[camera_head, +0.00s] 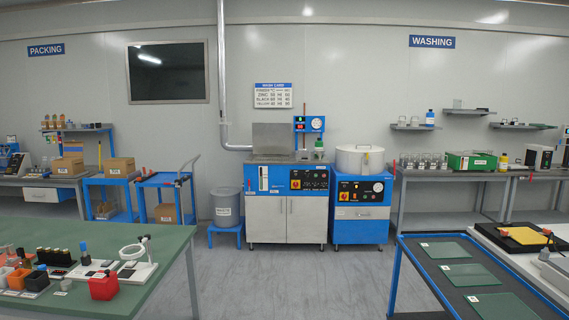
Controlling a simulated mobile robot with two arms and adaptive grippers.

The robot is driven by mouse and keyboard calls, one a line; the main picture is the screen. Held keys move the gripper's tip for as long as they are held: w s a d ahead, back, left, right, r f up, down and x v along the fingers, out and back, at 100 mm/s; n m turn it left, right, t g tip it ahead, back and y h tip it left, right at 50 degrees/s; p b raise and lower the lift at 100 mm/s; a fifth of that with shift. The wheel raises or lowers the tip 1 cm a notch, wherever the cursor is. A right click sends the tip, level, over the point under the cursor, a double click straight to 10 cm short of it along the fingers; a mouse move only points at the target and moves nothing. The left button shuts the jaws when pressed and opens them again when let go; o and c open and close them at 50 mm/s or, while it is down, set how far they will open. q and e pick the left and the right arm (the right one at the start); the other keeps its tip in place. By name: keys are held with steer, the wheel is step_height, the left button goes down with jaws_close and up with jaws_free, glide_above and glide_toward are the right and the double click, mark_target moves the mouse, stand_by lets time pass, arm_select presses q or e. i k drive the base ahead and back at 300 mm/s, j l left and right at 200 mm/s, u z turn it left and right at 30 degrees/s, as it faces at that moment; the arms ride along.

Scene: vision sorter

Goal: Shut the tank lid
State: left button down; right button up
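A blue and steel wash tank cabinet (287,203) stands against the back wall, near the middle of the head view. A grey flat panel (273,137) stands upright at the back of its top and looks like the tank lid in a raised position. The tank's opening is seen nearly edge-on, so its inside is hidden. To its right, a round whitish drum (360,161) with a flat top sits on a second blue cabinet. Neither of my grippers is in view.
A green table (100,250) with small parts stands at the front left. A blue-framed table (420,265) with glass-like plates is at the front right. Open grey floor (290,285) lies between them, up to the cabinets. A grey bin (226,205) stands left of the tank.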

mark_target(268, 138)
steer(key=i+z, duration=0.2)
steer(key=i, duration=5)
